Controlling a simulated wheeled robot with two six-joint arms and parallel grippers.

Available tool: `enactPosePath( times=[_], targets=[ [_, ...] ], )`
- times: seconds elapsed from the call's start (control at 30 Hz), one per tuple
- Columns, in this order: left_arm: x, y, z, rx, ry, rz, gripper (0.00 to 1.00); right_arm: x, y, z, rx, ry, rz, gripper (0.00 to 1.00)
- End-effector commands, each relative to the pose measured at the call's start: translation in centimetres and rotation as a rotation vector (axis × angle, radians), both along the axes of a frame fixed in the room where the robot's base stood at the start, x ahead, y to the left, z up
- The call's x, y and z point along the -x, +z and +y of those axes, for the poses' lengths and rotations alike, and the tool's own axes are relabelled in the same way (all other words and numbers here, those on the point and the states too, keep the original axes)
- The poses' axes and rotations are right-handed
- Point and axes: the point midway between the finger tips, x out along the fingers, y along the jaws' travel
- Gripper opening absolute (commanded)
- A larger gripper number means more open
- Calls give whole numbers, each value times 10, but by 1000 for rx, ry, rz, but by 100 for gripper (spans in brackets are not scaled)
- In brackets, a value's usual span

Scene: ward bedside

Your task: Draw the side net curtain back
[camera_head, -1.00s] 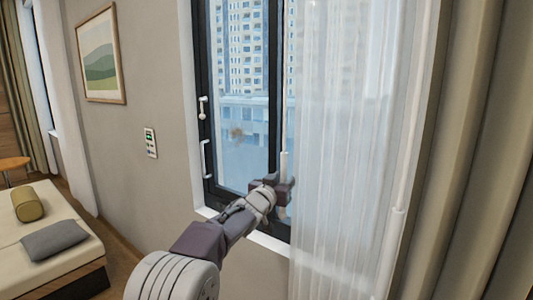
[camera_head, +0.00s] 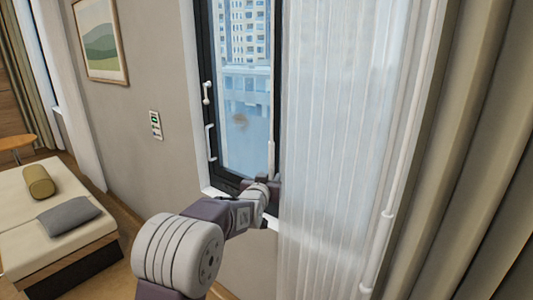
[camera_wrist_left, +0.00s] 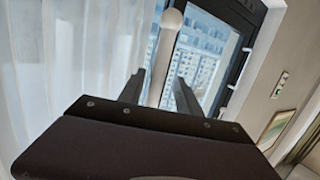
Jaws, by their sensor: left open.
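The white net curtain (camera_head: 335,150) hangs in vertical folds over the right part of the window. A slim pale wand (camera_head: 271,158) hangs by its left edge. My left gripper (camera_head: 272,184) is at the wand's lower part, beside the curtain's left edge. In the left wrist view, the open jaws of my left gripper (camera_wrist_left: 160,92) have the wand (camera_wrist_left: 160,68) between them, with a visible gap on the right side. The curtain (camera_wrist_left: 75,60) fills the left of that view. The wand's lower end is hidden behind the gripper body. My right gripper is not in view.
The dark-framed window (camera_head: 204,90) has white handles on its left side. Heavy beige drapes (camera_head: 470,150) and a white rod (camera_head: 386,220) stand to the right. A bed (camera_head: 55,230) with cushions is at the left. A small wall panel (camera_head: 155,125) is beside the window.

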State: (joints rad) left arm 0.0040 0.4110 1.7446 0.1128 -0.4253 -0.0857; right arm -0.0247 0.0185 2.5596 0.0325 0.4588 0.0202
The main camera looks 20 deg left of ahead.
Motion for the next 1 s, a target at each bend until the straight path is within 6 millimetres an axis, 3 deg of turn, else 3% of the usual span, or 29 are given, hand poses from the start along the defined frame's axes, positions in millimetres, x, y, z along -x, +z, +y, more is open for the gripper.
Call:
enactPosePath(
  times=[0.1, 0.3, 0.73, 0.87, 0.97, 1.0],
  targets=[
    [-21, 18, -4, -7, 33, -60, 41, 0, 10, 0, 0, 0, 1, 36],
    [-44, 33, -5, -21, 95, -127, 41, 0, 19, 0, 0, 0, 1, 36],
    [-45, 32, -5, -24, 107, -125, 41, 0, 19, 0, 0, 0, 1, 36],
    [-17, -6, -13, -13, 50, 34, 41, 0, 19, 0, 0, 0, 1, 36],
    [32, -57, -21, 0, -9, 250, 41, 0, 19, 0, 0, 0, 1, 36],
    [57, -79, -23, 6, -29, 344, 41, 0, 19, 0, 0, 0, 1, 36]
  ],
)
